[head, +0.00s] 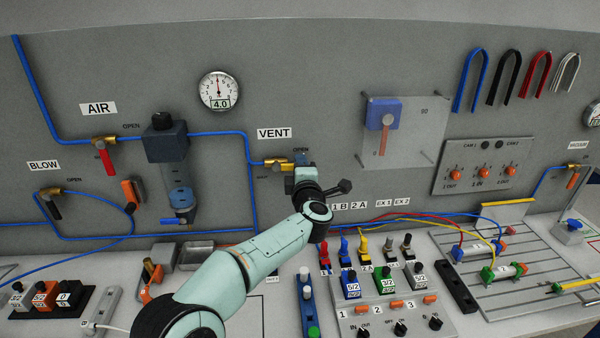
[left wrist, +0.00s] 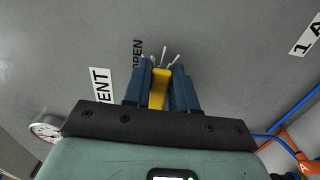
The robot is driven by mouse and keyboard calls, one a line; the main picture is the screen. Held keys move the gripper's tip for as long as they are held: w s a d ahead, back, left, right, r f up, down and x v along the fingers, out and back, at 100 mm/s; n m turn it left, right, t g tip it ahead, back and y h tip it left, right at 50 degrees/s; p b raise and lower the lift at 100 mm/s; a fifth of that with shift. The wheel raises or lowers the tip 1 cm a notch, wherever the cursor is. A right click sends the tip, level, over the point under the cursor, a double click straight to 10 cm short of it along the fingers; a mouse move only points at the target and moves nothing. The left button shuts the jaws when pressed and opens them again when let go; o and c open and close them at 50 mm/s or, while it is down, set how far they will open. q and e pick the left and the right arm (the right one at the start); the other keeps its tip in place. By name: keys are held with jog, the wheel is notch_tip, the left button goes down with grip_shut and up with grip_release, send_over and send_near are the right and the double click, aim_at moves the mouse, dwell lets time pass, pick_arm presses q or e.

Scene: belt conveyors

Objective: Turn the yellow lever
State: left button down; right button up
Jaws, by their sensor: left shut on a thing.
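The yellow lever (left wrist: 159,90) sits between the two blue fingers of my left gripper (left wrist: 161,85) in the left wrist view, and the fingers are shut on it. In the head view my left gripper (head: 302,160) is up against the wall at the VENT valve, and it hides the lever there. The brass valve body (head: 275,163) shows just left of the gripper, on the blue pipe. The VENT label (head: 274,133) is above it. My right gripper is not in view.
The AIR valve with a red lever (head: 104,158) and the filter unit (head: 170,160) are on the wall to the left. A gauge (head: 219,91) is above. A block of coloured switches and buttons (head: 390,310) stands below on the bench.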

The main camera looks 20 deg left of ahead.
pick_arm(q)
jog(key=shift+r+n, duration=0.25)
jog(key=shift+n, duration=0.15)
jog(key=c, duration=1)
grip_release()
jog(key=shift+f, duration=0.1)
jog(key=b+v, duration=0.3)
jog(key=v, duration=1)
jog(key=shift+s, duration=0.2)
